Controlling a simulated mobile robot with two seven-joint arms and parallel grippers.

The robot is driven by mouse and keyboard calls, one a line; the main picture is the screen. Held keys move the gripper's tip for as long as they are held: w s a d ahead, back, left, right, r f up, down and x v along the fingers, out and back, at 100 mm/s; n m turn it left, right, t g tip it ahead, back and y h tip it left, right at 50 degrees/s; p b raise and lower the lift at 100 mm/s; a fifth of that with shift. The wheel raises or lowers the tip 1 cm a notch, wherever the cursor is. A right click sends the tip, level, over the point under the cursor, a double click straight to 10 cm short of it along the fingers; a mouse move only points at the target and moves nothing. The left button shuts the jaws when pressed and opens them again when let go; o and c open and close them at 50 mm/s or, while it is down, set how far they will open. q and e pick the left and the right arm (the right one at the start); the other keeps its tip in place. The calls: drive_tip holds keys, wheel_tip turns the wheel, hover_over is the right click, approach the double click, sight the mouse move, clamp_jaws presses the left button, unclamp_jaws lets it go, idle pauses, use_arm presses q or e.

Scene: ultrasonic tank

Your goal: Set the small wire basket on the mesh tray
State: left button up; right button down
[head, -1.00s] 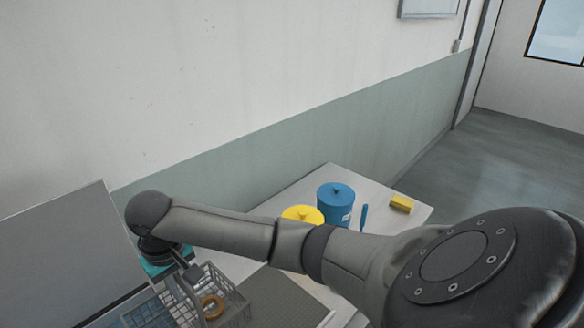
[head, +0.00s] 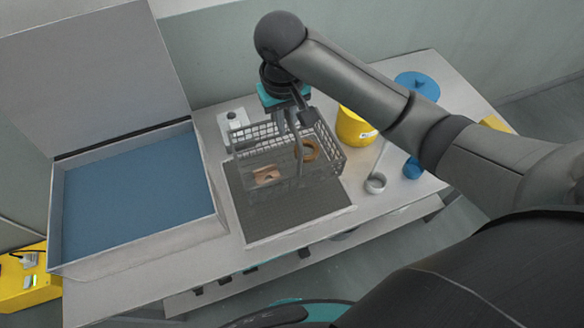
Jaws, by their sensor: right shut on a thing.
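The small wire basket (head: 330,158) is a grey mesh box in the middle of the head view. A brass-coloured ring (head: 308,149) and a copper-coloured piece (head: 266,175) show in it. My right gripper (head: 291,135) points down and is shut on the wire basket. The dark mesh tray (head: 260,222) lies on the table under the basket, and the basket covers its far part. I cannot tell whether the basket touches the tray or hangs just above it. My left gripper is not in view.
An open tank (head: 130,205) with blue inside and a raised lid (head: 90,75) stands at left. A yellow pot (head: 354,128), a blue-lidded pot (head: 417,84) and a ladle-like tool (head: 375,183) are at right. A small white item (head: 232,122) stands behind the tray.

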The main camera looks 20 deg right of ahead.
sight(287, 158)
wheel_tip(287, 158, down, 11)
drive_tip(key=shift+f+b, duration=0.2)
drive_tip(key=shift+b, duration=0.35)
drive_tip(key=shift+f+b, duration=0.35)
drive_tip(key=shift+f, duration=2.05)
drive_tip(key=c, duration=0.9)
unclamp_jaws()
drive_tip(key=r, duration=0.4)
drive_tip(key=s+r+p, duration=0.1)
drive_tip(key=r, duration=0.3)
drive_tip(key=r+p, duration=0.1)
drive_tip(key=r, duration=0.3)
drive_tip(key=shift+s+a, duration=0.25)
drive_tip(key=shift+a, duration=0.1)
